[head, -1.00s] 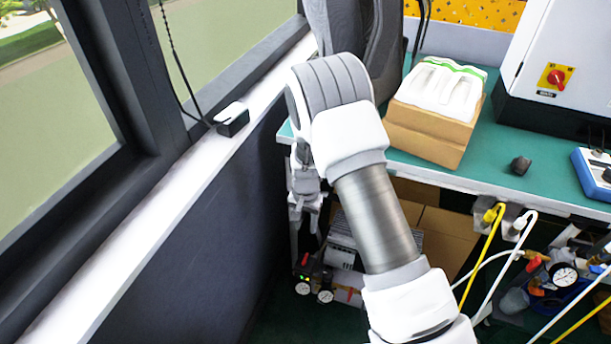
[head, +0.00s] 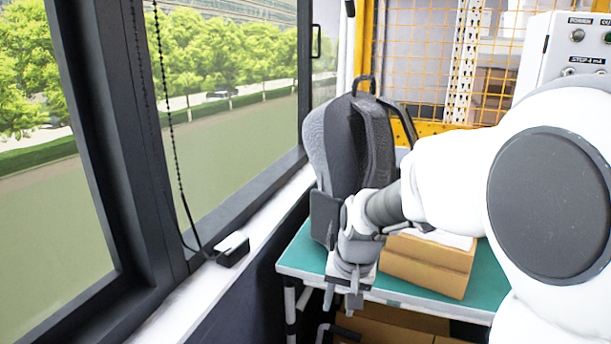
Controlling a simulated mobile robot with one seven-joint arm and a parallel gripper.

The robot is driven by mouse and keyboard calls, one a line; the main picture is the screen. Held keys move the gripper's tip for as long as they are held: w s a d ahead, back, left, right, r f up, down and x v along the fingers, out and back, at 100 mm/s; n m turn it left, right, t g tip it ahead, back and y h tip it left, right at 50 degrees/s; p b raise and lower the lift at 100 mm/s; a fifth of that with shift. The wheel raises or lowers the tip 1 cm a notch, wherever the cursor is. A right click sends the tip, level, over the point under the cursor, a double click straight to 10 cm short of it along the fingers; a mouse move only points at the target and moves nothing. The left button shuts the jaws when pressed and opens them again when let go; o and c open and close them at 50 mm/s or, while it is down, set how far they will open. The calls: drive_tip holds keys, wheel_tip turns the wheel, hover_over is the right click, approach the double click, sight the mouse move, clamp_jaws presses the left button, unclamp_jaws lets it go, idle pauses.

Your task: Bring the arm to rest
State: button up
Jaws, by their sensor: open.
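My arm comes in from the right in the head view, with a large white joint and a round dark grey cap close to the camera. It reaches left over the bench. My gripper (head: 344,294) hangs at its end, fingers pointing down, open, with nothing seen between the fingers. It shows in front of the near left part of the green bench (head: 300,258). My arm hides much of the right side of the bench.
A grey backpack (head: 345,140) stands on the bench right behind my gripper. A cardboard box (head: 425,265) sits just right of it. A window sill (head: 190,300) with a small black-and-white device (head: 232,250) runs along the left. A white control box (head: 570,50) stands at the back right.

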drive_tip(key=s+d+r+n+t, duration=0.1)
drive_tip(key=s+d+r, duration=0.25)
drive_tip(key=s, duration=0.35)
drive_tip(key=s+d+r+t+h+p, duration=0.1)
drive_tip(key=s+d+r, duration=0.1)
drive_tip(key=s+r, duration=0.35)
drive_tip(key=s+d+r+n+t, duration=0.1)
drive_tip(key=s+d+r, duration=0.15)
drive_tip(key=s, duration=0.45)
wheel_tip(320, 180, up, 20)
drive_tip(key=p, duration=1.9)
drive_tip(key=shift+a+f, duration=0.2)
drive_tip(key=shift+a, duration=0.1)
